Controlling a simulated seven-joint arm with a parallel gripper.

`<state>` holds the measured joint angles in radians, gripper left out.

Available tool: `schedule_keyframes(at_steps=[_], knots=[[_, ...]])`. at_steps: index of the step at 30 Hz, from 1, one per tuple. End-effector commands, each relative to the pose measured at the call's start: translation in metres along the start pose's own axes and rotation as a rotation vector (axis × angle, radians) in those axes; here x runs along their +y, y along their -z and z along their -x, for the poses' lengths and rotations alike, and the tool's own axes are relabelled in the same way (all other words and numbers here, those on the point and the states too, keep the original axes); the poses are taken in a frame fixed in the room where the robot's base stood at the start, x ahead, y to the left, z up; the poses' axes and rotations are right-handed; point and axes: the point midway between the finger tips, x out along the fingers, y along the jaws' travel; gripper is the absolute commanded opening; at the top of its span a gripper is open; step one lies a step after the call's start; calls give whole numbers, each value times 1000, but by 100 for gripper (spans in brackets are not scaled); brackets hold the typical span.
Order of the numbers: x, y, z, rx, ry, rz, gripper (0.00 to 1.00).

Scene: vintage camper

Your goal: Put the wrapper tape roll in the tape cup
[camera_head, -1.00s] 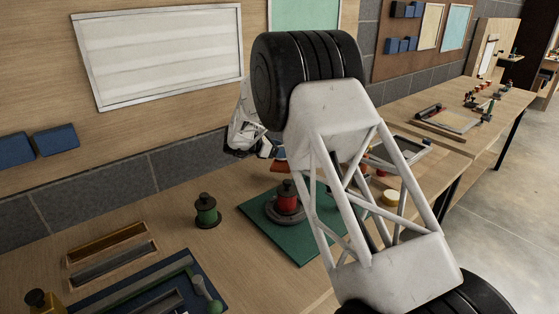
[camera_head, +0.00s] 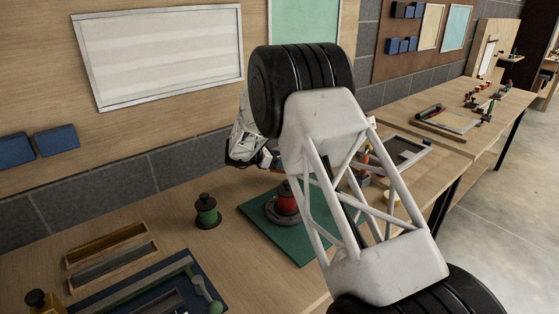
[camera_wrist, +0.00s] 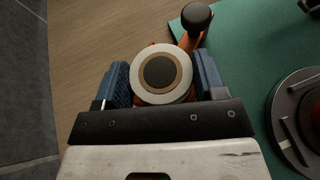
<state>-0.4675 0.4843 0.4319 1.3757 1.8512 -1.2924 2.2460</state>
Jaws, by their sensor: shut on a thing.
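My gripper (camera_wrist: 163,80) is shut on a round cream roll (camera_wrist: 137,91) with a brown inner ring and a dark centre, which I take for the wrapper tape roll. Its blue fingers press on the roll from left and right. An orange part (camera_wrist: 189,41) with a black ball knob (camera_wrist: 196,17) sticks out behind the roll. I cannot tell whether it is joined to the roll. In the head view my gripper (camera_head: 274,160) is left of the arm's white frame, above the green mat's back edge, and the roll is not clear there. I cannot make out the tape cup.
A green mat (camera_head: 300,245) bears a red spool (camera_head: 286,200) on a dark round base, also in the wrist view (camera_wrist: 290,135). A green spool (camera_head: 206,212) stands left of it. Wooden trays (camera_head: 105,242) lie front left. My arm hides much of the bench's right side.

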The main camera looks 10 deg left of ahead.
Motion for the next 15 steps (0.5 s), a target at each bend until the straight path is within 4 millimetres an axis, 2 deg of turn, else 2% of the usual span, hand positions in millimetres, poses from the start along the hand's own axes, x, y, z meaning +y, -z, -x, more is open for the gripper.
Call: schedule_keyframes(at_steps=[11,12,15], knots=[[0,3,-1,0,0,0,39],[0,2,-1,0,0,0,70],[0,2,-1,0,0,0,86]])
